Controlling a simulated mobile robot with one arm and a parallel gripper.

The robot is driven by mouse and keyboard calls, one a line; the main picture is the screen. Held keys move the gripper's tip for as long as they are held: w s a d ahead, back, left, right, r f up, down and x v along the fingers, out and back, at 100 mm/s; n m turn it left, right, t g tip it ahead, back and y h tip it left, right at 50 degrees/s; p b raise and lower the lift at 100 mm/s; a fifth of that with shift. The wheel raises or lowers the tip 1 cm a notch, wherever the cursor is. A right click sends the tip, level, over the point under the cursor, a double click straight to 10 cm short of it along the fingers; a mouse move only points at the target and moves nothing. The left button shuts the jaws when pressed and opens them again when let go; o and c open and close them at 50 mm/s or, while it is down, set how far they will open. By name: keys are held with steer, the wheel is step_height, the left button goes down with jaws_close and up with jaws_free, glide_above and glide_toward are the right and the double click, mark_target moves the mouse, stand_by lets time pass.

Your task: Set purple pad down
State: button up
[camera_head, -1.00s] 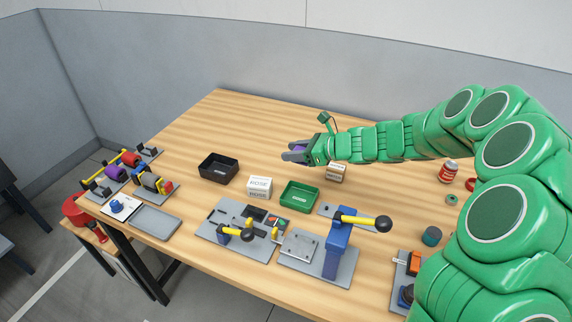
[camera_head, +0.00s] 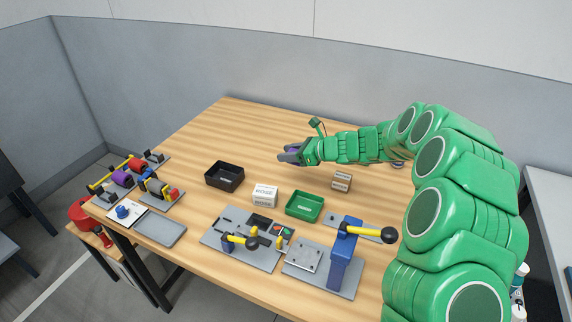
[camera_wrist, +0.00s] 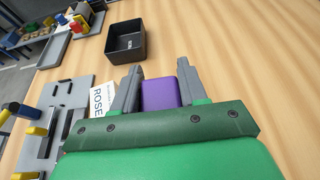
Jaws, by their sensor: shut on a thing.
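The purple pad (camera_wrist: 160,93) is a small purple block between the two grey fingers of my gripper (camera_wrist: 158,88) in the wrist view. In the head view my gripper (camera_head: 290,154) is out over the back middle of the wooden table, with only a bit of purple showing between its fingers. The fingers are shut on the pad. The gripper hides the pad's lower side, and I cannot tell how high it is above the table.
A black tray (camera_head: 211,181), a white ROSE box (camera_head: 264,196) and a green tray (camera_head: 291,208) stand in front of my gripper. A small brown-and-white box (camera_head: 342,181) is to the right. Lever fixtures (camera_head: 340,265) line the front edge. The table's back left (camera_head: 225,130) is clear.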

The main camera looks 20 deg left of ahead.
glide_above(286, 171)
steer(key=shift+f, duration=4.6)
steer(key=shift+f, duration=0.2)
steer(key=o, duration=1)
steer(key=shift+o, duration=0.2)
steer(key=shift+r, duration=0.2)
steer(key=v, duration=1.2)
